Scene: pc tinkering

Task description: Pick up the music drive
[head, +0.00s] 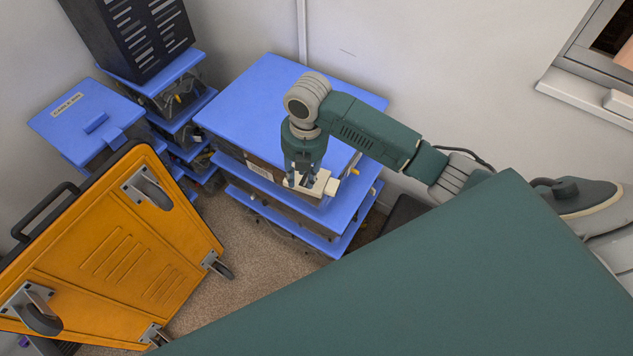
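My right gripper (302,182) points down at the front edge of a stack of blue-lidded boxes. A small cream-coloured item (321,188) with a dark recess lies right at its fingertips, on or just above the lower blue lid. I cannot tell whether this is the music drive, and I read no label on it. The fingers partly cover it. I cannot tell whether they touch it or grip anything. My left gripper is not in view.
The upper blue lid (255,98) is bare behind my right arm. More blue-lidded boxes (88,118) and a black slotted case (135,35) stand at the left. A tipped orange cart (110,255) with casters fills the lower left. Carpet (235,275) lies between.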

